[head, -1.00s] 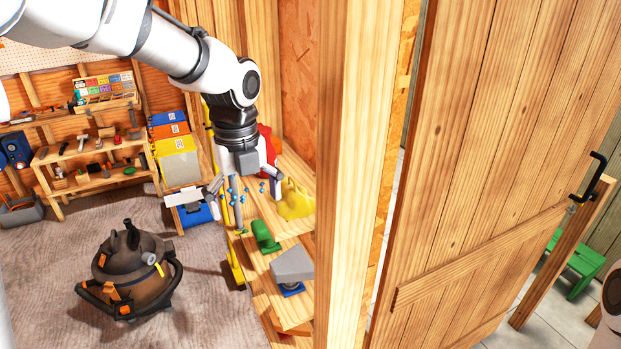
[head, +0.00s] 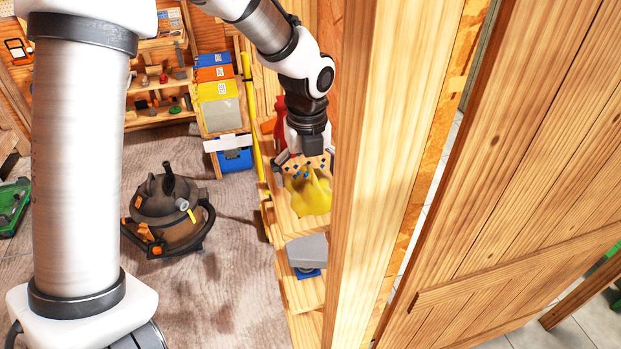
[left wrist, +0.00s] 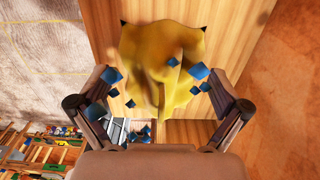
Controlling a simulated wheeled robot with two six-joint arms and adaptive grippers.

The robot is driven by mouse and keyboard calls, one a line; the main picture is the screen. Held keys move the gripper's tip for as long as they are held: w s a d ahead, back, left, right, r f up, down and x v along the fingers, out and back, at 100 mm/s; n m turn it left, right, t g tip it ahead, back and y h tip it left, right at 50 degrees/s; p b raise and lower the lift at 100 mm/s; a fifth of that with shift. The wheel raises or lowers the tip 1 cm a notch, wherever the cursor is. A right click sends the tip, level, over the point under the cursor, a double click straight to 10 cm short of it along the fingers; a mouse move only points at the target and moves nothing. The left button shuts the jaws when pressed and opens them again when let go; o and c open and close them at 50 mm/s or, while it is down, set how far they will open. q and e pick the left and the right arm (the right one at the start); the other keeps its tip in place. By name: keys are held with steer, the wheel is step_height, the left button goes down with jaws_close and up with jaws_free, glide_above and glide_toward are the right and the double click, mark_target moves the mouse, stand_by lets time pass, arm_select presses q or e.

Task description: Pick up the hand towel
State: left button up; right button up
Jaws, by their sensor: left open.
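The hand towel is a crumpled yellow cloth (head: 314,197) on a wooden shelf at the right of the shed interior. In the left wrist view the towel (left wrist: 160,45) lies straight ahead, with folds raised near its middle. My left gripper (head: 303,168) is above the towel's back part in the head view. In the left wrist view its two fingers (left wrist: 163,103) are spread wide, one on each side of the towel's near part, with nothing held. I cannot tell whether they touch the cloth. My right gripper is out of view.
Small blue cubes show around the jaws. A grey item (head: 307,252) stands on a lower shelf. A wooden post (head: 385,170) stands close to the right of the gripper, with a plank door (head: 530,170) beyond. A shop vacuum (head: 168,215) stands on the floor.

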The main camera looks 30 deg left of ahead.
arm_select(q)
steer(key=shift+w+f, duration=0.3)
steer(key=shift+w, duration=0.25)
steer(key=shift+s+r, duration=0.25)
steer(key=shift+s, duration=0.3)
steer(key=c, duration=1)
steer(key=shift+s, duration=0.35)
steer(key=c, duration=0.4)
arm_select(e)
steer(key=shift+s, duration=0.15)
